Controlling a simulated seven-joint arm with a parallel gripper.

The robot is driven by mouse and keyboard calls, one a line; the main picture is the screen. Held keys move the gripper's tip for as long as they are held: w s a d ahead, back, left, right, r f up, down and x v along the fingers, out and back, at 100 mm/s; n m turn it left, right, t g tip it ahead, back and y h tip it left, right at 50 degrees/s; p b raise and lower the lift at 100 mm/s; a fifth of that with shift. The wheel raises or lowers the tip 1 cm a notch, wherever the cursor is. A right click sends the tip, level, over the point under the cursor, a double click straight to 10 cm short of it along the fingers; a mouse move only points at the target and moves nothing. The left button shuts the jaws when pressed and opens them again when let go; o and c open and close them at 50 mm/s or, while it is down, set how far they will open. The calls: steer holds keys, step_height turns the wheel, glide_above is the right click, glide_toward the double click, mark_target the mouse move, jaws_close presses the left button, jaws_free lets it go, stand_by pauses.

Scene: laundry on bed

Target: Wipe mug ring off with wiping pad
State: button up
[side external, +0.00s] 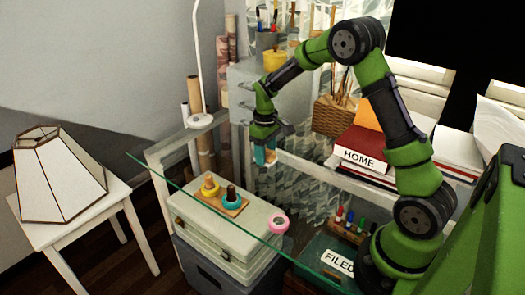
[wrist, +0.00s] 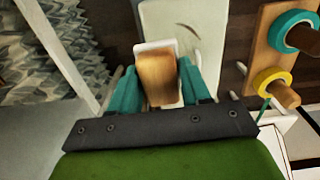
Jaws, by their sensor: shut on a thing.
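My gripper (side external: 266,154) is shut on the wiping pad (side external: 271,158) and holds it past the left end of the raised arm. In the wrist view the pad (wrist: 156,76) has a wooden back and a white rim, with one teal finger of my gripper (wrist: 160,85) on each side. A thin brown arc, part of the mug ring (wrist: 188,28), shows on a pale panel (wrist: 208,60) just beyond the pad. The pad covers part of this panel. I cannot tell whether the pad touches it. The ring cannot be made out in the side view.
A wooden board (side external: 240,211) with yellow and teal rings on pegs is left of my gripper; it also shows in the wrist view (wrist: 262,48). A pink tape roll (side external: 278,224) lies nearby.

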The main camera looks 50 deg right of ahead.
steer(key=m, duration=0.1)
glide_toward(251, 165)
steer(key=a+r, duration=0.1)
steer(key=a, duration=0.2)
step_height(251, 165, down, 8)
steer(key=shift+r, duration=0.15)
steer(key=shift+s, duration=0.65)
steer(key=shift+c, duration=0.4)
steer(key=shift+s, duration=4.2)
steer(key=shift+s+d, duration=0.2)
steer(key=shift+w+d, duration=0.1)
steer(key=shift+d, duration=0.65)
steer(key=shift+w+a, duration=0.1)
steer(key=shift+w, duration=4.9)
steer(key=shift+d, duration=0.8)
steer(key=shift+s, duration=5.1)
steer(key=shift+w+r, duration=0.1)
steer(key=shift+r, duration=3.95)
